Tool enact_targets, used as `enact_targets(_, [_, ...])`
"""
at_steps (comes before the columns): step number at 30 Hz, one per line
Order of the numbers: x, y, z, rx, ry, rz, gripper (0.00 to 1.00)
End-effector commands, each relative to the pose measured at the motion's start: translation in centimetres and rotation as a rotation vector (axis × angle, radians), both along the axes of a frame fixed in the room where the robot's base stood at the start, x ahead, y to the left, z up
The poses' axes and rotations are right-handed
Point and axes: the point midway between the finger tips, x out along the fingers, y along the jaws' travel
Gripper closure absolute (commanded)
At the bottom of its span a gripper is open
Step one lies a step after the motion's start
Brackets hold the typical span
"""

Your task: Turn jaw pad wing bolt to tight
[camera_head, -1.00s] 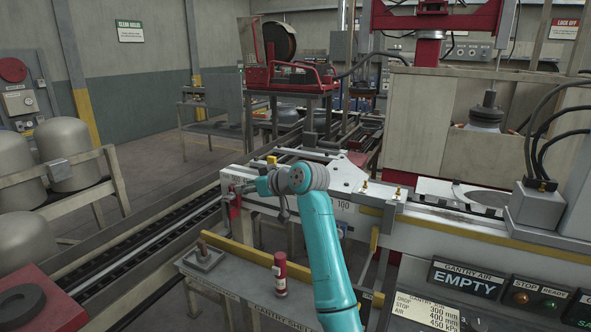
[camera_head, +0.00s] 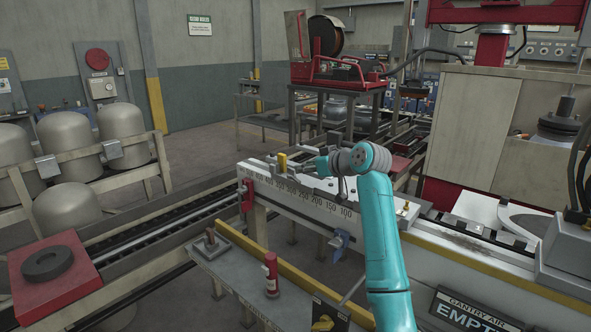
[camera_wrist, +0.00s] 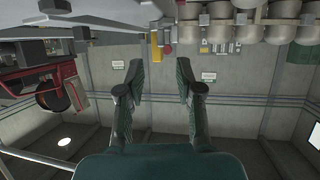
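My gripper (camera_wrist: 159,76) is open in the wrist view, with two dark green fingers apart and nothing between them. In the head view my teal arm reaches over a white ruled beam (camera_head: 290,190), and its grey wrist hides part of the beam's top. I cannot make out the jaw pad wing bolt for certain in either view. A red clamp-like part (camera_head: 247,195) sits at the beam's left end. A small blue part (camera_head: 340,240) hangs below the beam's front face, left of my arm.
A red block with a dark ring (camera_head: 48,263) is at left. Grey cylinders (camera_head: 122,121) stand in a rack behind. A white gantry machine (camera_head: 484,130) stands at right.

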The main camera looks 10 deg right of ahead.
Motion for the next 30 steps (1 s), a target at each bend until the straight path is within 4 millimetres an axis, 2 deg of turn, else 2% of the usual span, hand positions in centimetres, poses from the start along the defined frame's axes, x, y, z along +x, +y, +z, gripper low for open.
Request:
enact_targets(6, [3.4,1.7,-1.6,0.001,0.003,0.001,0.65])
enact_targets(12, [5.5,2.7,-2.5,0.001,0.001,0.001,0.65])
enact_targets(18, [6.4,3.2,-2.9,0.001,0.001,0.001,0.65])
enact_targets(27, [6.5,3.2,-3.0,0.001,0.000,0.000,0.65])
enact_targets(30, [6.5,3.2,-3.0,0.001,0.000,0.000,0.90])
